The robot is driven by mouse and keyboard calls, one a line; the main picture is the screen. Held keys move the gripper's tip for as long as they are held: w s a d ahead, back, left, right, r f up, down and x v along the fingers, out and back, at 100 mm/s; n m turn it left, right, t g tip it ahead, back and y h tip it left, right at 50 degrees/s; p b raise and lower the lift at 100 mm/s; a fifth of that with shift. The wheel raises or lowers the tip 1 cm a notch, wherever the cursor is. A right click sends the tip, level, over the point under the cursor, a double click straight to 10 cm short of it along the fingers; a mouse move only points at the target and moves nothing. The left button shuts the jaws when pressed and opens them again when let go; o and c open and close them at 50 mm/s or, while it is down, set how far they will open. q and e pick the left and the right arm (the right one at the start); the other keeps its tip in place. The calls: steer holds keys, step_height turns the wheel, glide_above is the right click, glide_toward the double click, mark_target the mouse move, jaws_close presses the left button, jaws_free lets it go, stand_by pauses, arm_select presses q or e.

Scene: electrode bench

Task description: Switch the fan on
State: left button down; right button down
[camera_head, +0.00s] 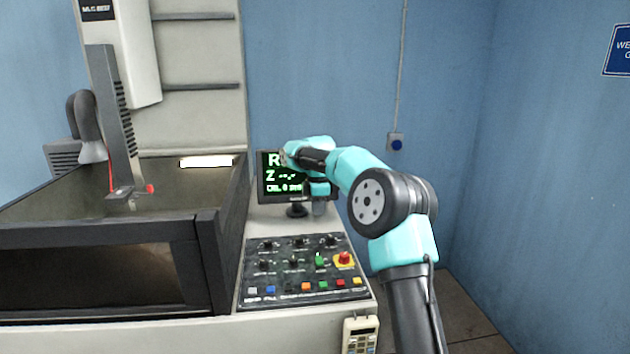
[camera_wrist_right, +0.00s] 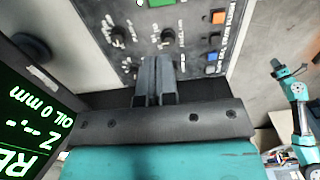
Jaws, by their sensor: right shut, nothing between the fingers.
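The black control panel (camera_head: 298,272) has rows of knobs and several coloured buttons. It also shows in the right wrist view (camera_wrist_right: 190,17). No fan label can be read, so I cannot tell which control is the fan's. My right gripper (camera_head: 319,208) is shut and empty, in front of the monitor, pointing down behind the panel's far edge. In the right wrist view its fingers (camera_wrist_right: 153,75) lie together and point toward the knobs (camera_wrist_right: 168,36); contact cannot be judged. My left gripper cannot be made out.
The monitor (camera_head: 268,190) stands close behind and left of my right gripper. The dark-framed tank (camera_head: 206,228) is left of the panel. A red-and-yellow stop button (camera_head: 343,259) is at the panel's right. A teal arm (camera_wrist_right: 298,115) shows at the right of the wrist view.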

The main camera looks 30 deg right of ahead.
step_height(320, 180, up, 12)
steer(key=w, duration=0.1)
steer(key=shift+w+d+f, duration=0.2)
steer(key=shift+d+f, duration=0.05)
steer(key=shift+d, duration=0.05)
stand_by(0.3)
stand_by(0.4)
